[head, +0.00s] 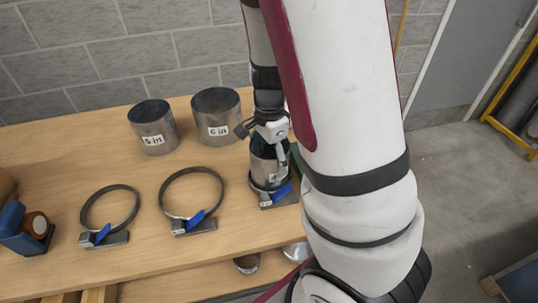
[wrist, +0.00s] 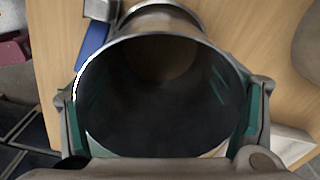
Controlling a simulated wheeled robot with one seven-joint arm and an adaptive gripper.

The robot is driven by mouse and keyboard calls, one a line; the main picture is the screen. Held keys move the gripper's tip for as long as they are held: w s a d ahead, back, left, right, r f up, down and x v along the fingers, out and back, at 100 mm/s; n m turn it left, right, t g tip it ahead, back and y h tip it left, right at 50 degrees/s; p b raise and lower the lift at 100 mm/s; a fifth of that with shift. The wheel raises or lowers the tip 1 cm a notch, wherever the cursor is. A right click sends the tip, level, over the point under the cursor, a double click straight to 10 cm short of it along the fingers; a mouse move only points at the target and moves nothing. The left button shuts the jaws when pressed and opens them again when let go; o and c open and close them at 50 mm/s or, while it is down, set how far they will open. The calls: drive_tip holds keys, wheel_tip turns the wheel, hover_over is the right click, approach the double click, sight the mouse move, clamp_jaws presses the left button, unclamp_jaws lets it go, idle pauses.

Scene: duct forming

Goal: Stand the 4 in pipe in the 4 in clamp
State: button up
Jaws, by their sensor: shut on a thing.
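The 4 in pipe (head: 264,169) is a short grey metal tube, upright at the right part of the bench, its label partly covered. My gripper (head: 270,140) is above it and shut on its upper wall. In the wrist view the pipe (wrist: 160,148) fills the middle, open end toward me, with a green-padded finger on each side. The 4 in clamp (head: 280,198), a dark ring with a blue lever, is at the pipe's lower end. The blue lever (wrist: 95,38) also shows in the wrist view. I cannot tell whether the pipe is seated fully in the ring.
Two empty ring clamps with blue levers, a middle one (head: 163,197) and a left one (head: 82,217), lie on the wooden bench (head: 145,255). The 5 in pipe (head: 153,128) and 6 in pipe (head: 217,117) stand behind. A blue tool (head: 18,232) is at far left.

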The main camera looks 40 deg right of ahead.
drive_tip(key=o, duration=1.7)
drive_tip(key=shift+c, duration=0.2)
drive_tip(key=shift+r, duration=0.15)
wheel_tip(320, 180, up, 12)
